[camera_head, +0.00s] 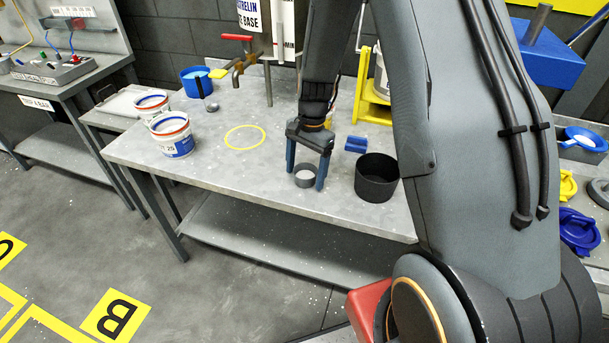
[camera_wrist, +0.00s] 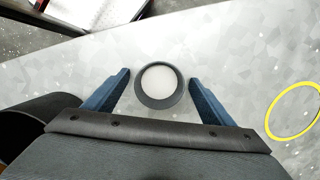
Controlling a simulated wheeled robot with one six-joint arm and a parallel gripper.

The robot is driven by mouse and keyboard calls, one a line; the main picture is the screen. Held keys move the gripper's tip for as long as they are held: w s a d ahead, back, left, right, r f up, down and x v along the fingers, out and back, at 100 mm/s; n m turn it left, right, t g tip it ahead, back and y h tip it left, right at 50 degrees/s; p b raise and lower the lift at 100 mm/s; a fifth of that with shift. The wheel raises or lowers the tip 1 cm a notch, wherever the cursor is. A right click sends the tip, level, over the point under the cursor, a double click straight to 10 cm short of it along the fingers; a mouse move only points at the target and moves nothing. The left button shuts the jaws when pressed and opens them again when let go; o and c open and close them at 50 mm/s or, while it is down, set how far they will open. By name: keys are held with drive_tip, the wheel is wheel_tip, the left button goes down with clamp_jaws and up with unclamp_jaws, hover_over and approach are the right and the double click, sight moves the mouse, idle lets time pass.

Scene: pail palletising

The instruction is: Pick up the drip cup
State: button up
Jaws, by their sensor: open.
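The drip cup (camera_head: 305,176) is a small dark grey round cup on the metal bench top. In the wrist view the cup (camera_wrist: 159,104) shows from above, with a pale round inside. My gripper (camera_head: 306,177) is open, pointing down, with its two blue fingers on either side of the cup. In the wrist view the gripper (camera_wrist: 158,88) shows the cup between its fingers, with a gap on both sides.
A larger black pot (camera_head: 376,180) stands just right of my gripper, with a blue block (camera_head: 356,144) behind it. A yellow ring (camera_head: 245,137) marks the bench top. White pails (camera_head: 172,136) stand at left. A brass tap (camera_head: 243,66) with red handle overhangs the back.

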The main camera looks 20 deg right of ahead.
drive_tip(key=c, duration=1.2)
drive_tip(key=shift+r, duration=0.25)
